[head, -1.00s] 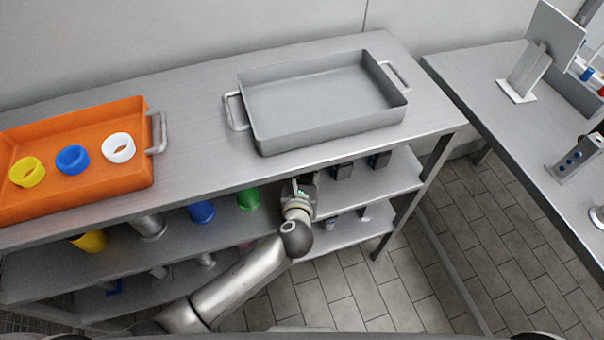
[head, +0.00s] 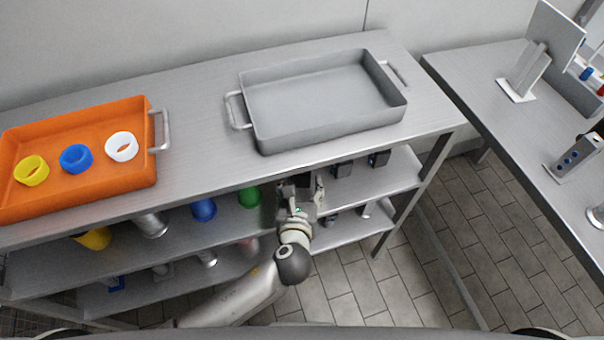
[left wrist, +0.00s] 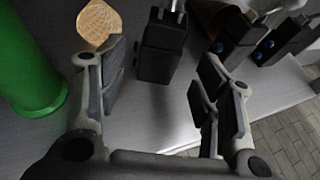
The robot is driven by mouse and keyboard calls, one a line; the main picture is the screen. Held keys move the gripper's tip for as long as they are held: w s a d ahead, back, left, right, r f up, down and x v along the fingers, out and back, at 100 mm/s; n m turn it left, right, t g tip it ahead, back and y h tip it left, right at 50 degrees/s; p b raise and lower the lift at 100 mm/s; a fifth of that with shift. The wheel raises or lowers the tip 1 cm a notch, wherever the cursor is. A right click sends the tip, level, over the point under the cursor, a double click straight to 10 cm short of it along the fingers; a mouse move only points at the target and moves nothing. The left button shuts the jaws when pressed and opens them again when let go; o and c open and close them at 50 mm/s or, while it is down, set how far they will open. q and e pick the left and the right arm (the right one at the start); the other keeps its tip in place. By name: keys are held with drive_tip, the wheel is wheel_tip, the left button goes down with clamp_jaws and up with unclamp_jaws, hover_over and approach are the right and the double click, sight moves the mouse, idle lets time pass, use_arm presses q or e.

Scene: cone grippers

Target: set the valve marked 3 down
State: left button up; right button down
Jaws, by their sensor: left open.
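My left gripper (head: 298,190) is at the front of the upper shelf under the table top. In the left wrist view its two fingers (left wrist: 160,95) are open, with nothing between the pads. A black block with metal prongs on top (left wrist: 163,45) stands on the shelf just beyond the fingertips, roughly centred between them and apart from both. It may be the valve; no mark 3 is readable on it. My right gripper is not in view.
A green cylinder (left wrist: 28,65) and a tan patterned piece (left wrist: 98,22) are at the left. Black blocks with blue dots (left wrist: 232,42) stand at the right. Above are an empty grey tray (head: 320,100) and an orange tray (head: 90,185) holding yellow, blue and white rings.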

use_arm(q)
drive_tip(key=v, duration=0.5)
drive_tip(key=shift+s+r, duration=0.1)
drive_tip(key=shift+s, duration=0.1)
drive_tip(key=shift+a, duration=0.15)
